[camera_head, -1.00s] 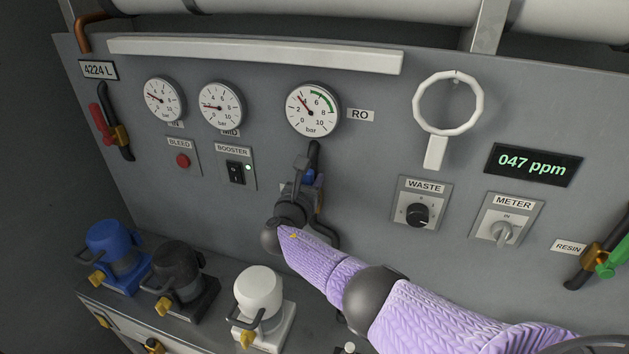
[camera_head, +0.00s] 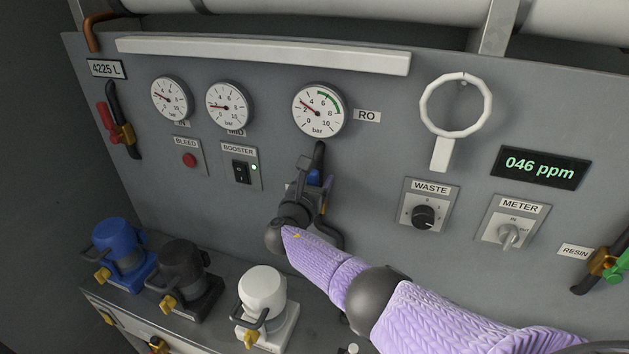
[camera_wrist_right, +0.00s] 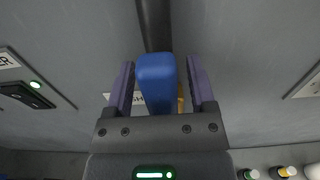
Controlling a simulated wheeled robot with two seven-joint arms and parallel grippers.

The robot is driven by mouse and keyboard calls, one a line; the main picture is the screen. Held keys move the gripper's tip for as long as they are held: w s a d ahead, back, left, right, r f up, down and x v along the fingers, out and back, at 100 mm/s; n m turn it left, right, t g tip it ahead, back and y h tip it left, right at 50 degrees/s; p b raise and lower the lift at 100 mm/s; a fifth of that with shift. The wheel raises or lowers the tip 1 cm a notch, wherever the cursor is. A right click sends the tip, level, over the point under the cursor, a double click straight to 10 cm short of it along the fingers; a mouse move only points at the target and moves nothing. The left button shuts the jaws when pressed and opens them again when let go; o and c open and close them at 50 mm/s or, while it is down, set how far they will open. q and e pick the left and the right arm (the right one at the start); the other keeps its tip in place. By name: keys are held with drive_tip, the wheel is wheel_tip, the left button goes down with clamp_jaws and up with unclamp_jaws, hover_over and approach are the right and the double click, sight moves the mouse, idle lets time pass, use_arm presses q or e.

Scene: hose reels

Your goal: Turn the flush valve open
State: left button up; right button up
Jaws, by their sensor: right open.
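In the right wrist view the blue handle (camera_wrist_right: 156,80) lies between the two fingers of my right gripper (camera_wrist_right: 160,68). The fingers are open, with a small gap visible on each side of the handle. A label behind it is mostly covered, and a bit of brass shows at its right. In the head view my right gripper (camera_head: 311,190) reaches in from the lower right. My left gripper is not in view.
Dials for WASTE (camera_head: 424,217) and METER (camera_head: 508,236) are right of my arm. The BOOSTER switch (camera_head: 240,172) is to the left. Blue, black and white housings (camera_head: 262,290) stand on the ledge below. A white ring tool (camera_head: 456,105) hangs at upper right.

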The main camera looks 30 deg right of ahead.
drive_tip(key=p+v, duration=0.3)
drive_tip(key=v, duration=0.7)
drive_tip(key=shift+p, duration=0.4)
drive_tip(key=shift+d, duration=0.1)
